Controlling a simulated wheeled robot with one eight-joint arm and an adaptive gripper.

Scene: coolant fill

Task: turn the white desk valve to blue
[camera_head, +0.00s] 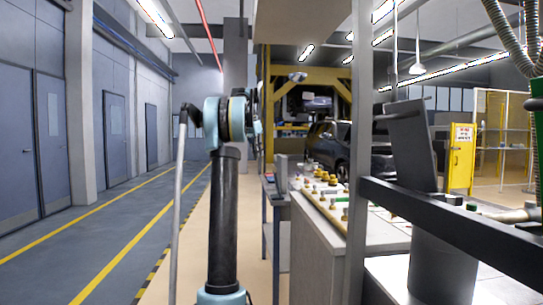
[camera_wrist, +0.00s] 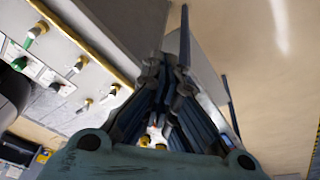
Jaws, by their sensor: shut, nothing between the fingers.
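My gripper (camera_wrist: 168,68) points away from the wrist camera with its dark fingers together and nothing between them. A desk panel (camera_wrist: 75,38) with several small valves or knobs lies to the left of the fingers in the wrist view. The fingers appear apart from these. In the head view the desk (camera_head: 318,240) stands right of my arm, with small yellow and green fittings on top. I cannot tell which is the white desk valve, and no blue mark is readable.
A dark rail and post (camera_head: 357,150) stand in front of the desk at the right. A dark tilted panel (camera_head: 411,145) rises behind the rail. A car (camera_head: 330,145) is farther back. The aisle (camera_head: 125,235) at the left is clear.

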